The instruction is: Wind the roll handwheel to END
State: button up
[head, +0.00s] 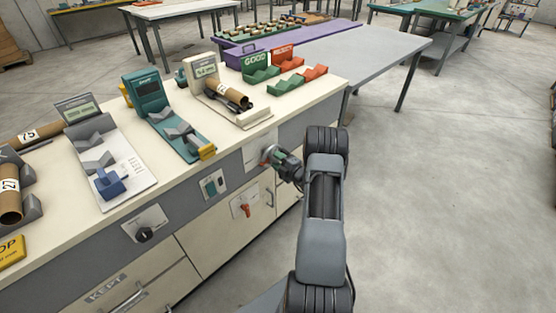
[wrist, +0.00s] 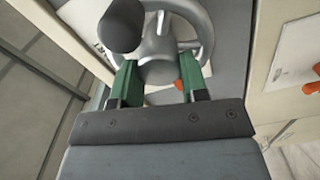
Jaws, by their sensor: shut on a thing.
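The roll handwheel (wrist: 203,30) is a grey metal wheel with a round hub and a dark knob (wrist: 119,25) at its upper left in the wrist view. In the head view the handwheel (head: 268,155) is small on the bench's front panel, partly hidden by my gripper (head: 283,162). In the wrist view my gripper (wrist: 159,77) has its two green fingers on either side of the hub, shut on it. An orange pointer tip (wrist: 180,85) shows beside the right finger.
On the panel are a red-handled switch (head: 244,207), a green-and-dark switch plate (head: 213,186) and a black knob (head: 144,234). The floor (head: 440,210) at the right is clear.

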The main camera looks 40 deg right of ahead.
dwell(0.3)
jog(key=o, duration=0.9)
jog(key=shift+s, duration=0.1)
jog(key=s, duration=0.4)
jog(key=s+d, duration=0.1)
jog(key=s, duration=0.4)
jog(key=s+d, duration=0.1)
jog(key=s, duration=0.3)
jog(key=shift+s+d, duration=0.2)
jog(key=shift+d, duration=0.05)
dwell(0.6)
